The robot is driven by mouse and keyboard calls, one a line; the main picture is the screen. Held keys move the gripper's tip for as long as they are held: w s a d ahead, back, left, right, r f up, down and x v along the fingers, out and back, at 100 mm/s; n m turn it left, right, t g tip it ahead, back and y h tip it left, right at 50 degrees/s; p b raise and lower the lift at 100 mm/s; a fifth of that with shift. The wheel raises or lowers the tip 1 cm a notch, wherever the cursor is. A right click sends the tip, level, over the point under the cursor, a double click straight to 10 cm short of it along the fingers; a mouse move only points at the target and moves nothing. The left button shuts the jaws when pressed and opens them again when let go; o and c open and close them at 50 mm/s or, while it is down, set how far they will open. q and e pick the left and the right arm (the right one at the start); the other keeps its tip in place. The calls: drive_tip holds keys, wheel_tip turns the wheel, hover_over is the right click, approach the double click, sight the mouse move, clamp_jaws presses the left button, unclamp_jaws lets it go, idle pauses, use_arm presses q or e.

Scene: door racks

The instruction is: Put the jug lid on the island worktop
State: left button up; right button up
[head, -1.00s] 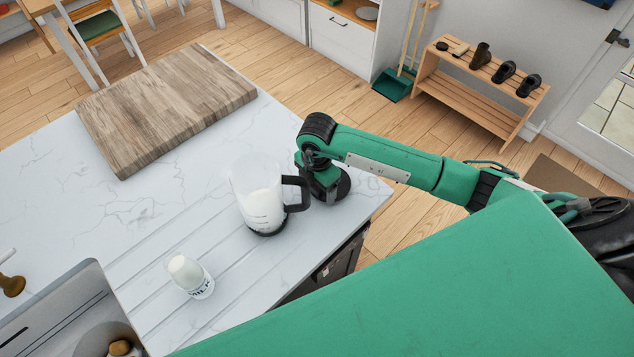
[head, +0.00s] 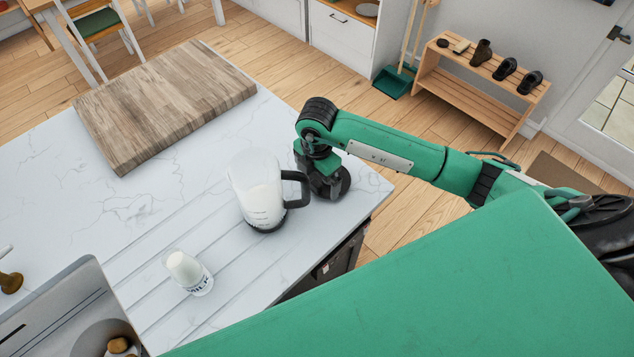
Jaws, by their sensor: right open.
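A clear jug (head: 262,200) with milk in it, a black handle and a dark base stands upright on the island worktop (head: 60,185). I cannot make out a separate lid on its pale top. My right gripper (head: 328,183) is dark and low over the worktop's right corner, just right of the jug's handle. It is open, but its fingertips are hard to make out, and I cannot tell whether they touch the handle or the worktop. My left gripper is out of view.
A small milk bottle (head: 188,272) stands in front of the jug. A thick wooden board (head: 165,105) lies at the back of the worktop. A sink (head: 55,318) is at the lower left. Clear worktop lies left of the jug. A shoe rack (head: 478,85) stands beyond on the floor.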

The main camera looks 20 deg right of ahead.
wheel_tip(320, 180, up, 9)
drive_tip(key=b, duration=0.2)
drive_tip(key=shift+r+b, duration=0.15)
drive_tip(key=shift+b, duration=0.25)
